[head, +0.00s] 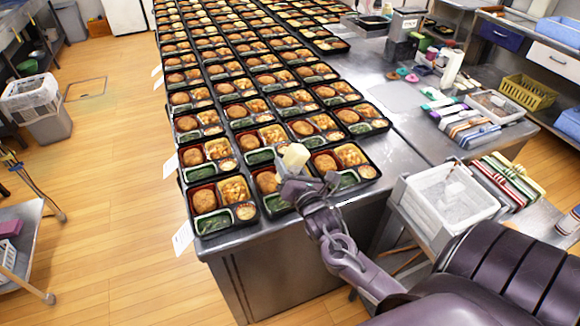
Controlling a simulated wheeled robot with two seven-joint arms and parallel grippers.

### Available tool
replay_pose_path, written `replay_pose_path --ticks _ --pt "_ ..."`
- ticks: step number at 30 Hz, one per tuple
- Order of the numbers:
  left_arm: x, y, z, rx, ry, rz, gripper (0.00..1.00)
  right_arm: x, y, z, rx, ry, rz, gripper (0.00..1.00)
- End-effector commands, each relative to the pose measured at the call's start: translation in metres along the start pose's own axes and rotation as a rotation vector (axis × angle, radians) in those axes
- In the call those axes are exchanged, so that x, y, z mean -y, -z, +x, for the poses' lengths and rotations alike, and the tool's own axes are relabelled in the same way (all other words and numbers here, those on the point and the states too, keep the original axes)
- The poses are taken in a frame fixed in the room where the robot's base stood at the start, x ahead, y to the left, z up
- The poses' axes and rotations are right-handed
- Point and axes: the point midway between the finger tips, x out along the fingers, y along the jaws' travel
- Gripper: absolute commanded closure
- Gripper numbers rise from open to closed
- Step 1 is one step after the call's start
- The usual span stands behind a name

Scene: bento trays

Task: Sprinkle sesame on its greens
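My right gripper (303,184) is over the near end of the table, above the front row of bento trays. It appears shut on a small cream-coloured, block-shaped container (294,156), held tilted; its label and contents cannot be made out. Below is the front middle bento tray (263,213), partly hidden by the gripper, with greens (276,204) in its front-left compartment. The front right tray (378,180) has greens (348,179), partly behind the gripper. Sesame on any greens is too small to tell. My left gripper is not in view.
Several close rows of filled trays run back along the steel table (233,262). A white bin (446,213) stands right of the gripper, beside striped packets (507,178). A yellow basket (527,93) sits farther back. The wooden floor at left is mostly open.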

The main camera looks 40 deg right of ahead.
Motion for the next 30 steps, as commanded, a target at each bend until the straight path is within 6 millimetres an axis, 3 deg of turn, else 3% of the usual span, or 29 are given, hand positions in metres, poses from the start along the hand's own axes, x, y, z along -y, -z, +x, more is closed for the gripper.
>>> replay_pose_path --ticks 13,20,30 --pt "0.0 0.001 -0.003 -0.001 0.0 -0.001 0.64 0.001 0.002 -0.001 0.001 0.0 0.0 0.62" --pt "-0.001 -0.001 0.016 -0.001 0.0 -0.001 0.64 0.019 0.032 0.0 0.0 0.0 -0.002 0.62" --pt "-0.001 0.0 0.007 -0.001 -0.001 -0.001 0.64 0.015 0.025 -0.001 0.001 -0.001 0.0 0.62"
